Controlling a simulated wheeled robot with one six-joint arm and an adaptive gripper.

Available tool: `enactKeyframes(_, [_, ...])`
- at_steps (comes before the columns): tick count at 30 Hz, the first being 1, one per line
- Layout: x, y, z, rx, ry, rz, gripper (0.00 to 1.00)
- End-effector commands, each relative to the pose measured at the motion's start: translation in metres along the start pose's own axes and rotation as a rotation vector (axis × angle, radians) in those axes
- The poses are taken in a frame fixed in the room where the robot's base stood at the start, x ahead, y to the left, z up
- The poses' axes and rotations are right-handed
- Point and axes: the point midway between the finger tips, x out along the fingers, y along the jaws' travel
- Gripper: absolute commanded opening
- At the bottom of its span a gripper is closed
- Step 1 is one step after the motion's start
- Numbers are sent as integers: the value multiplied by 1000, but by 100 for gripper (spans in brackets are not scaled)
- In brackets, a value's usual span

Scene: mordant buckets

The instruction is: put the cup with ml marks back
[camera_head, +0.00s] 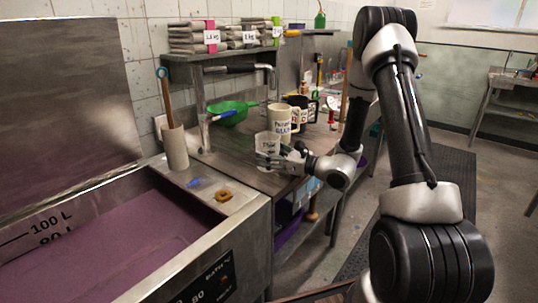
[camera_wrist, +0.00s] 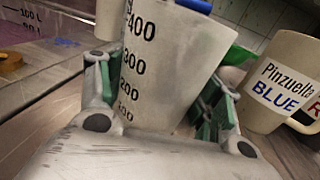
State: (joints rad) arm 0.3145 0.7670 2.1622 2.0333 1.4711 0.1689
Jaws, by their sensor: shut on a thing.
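The cup with ml marks (camera_wrist: 165,65) is pale grey, with the black numbers 400, 300, 200 and 100 down its side. It fills the middle of the wrist view, its top cut off by the frame. In the head view the cup (camera_head: 266,145) stands upright at the near end of the metal bench. My gripper (camera_head: 284,161) is shut on it, with a finger on each side in the wrist view (camera_wrist: 160,105). Its bottom is hidden by my gripper, so I cannot tell whether it touches the bench.
A cream mug labelled BLUE (camera_head: 279,122) stands close behind the cup, with a black mug (camera_head: 299,103) beyond it. A green strainer (camera_head: 232,112) lies to the left. A tall pale holder with a stick (camera_head: 175,147) stands by the purple bath (camera_head: 110,245). A brown ring (camera_head: 223,196) lies on the bath's ledge.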

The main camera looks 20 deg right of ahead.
Motion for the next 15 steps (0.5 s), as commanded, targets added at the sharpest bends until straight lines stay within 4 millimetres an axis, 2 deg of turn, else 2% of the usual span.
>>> enactKeyframes(8, [0,0,-3,1,0,0,29])
enactKeyframes(9, [0,0,-2,0,0,0,72])
enactKeyframes(12, [0,0,-2,0,0,0,87])
enactKeyframes(15, [0,0,-2,0,0,0,87])
